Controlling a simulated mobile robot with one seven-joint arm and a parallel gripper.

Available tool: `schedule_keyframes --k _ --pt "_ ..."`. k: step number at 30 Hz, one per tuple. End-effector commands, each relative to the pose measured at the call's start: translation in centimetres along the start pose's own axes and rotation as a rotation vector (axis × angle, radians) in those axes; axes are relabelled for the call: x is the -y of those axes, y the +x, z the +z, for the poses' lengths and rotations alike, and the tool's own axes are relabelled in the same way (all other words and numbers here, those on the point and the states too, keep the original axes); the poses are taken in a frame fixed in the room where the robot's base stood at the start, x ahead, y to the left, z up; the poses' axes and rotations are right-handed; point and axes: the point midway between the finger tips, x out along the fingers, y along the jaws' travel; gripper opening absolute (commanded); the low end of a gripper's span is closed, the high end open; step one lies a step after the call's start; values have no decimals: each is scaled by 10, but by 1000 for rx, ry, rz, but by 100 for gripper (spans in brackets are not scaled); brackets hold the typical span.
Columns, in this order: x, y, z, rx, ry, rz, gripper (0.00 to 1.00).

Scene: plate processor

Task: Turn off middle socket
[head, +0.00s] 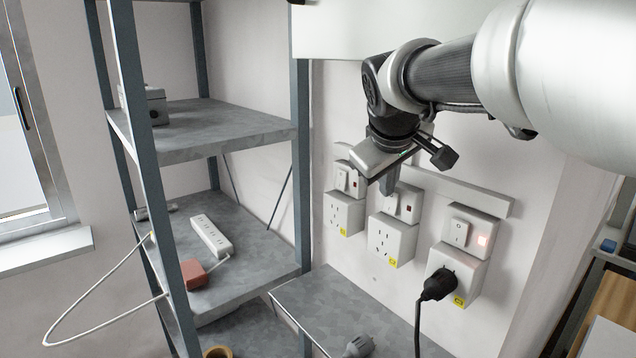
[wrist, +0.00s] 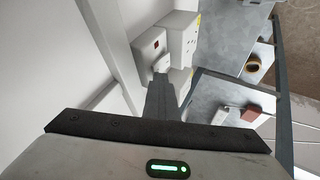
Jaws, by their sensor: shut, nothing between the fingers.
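The middle socket is a white switch box (head: 401,201) above a white outlet box (head: 391,240), on the wall panel. Its indicator (head: 412,209) is dark red and unlit. My gripper (head: 388,184) is shut and empty, its fingers pointing down in front of the middle switch box and hiding part of it. In the wrist view the fingers (wrist: 163,92) end close to the white rocker (wrist: 161,64) beside a dark red indicator (wrist: 155,44); this appears to be the middle box. I cannot tell whether they touch.
The left socket (head: 344,212) has nothing plugged in. The right socket (head: 470,236) has a lit indicator and a black plug (head: 437,285). A pale ledge (head: 460,190) runs above the switches. A grey shelf (head: 215,130) stands left, holding a power strip (head: 211,236).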

Motion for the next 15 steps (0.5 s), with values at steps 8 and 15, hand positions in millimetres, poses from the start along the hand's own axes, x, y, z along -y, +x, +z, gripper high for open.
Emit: schedule_keyframes --k 8,15 --pt "-1 -2 -1 -1 0 1 0" --pt "-2 -16 -2 -4 1 2 0"
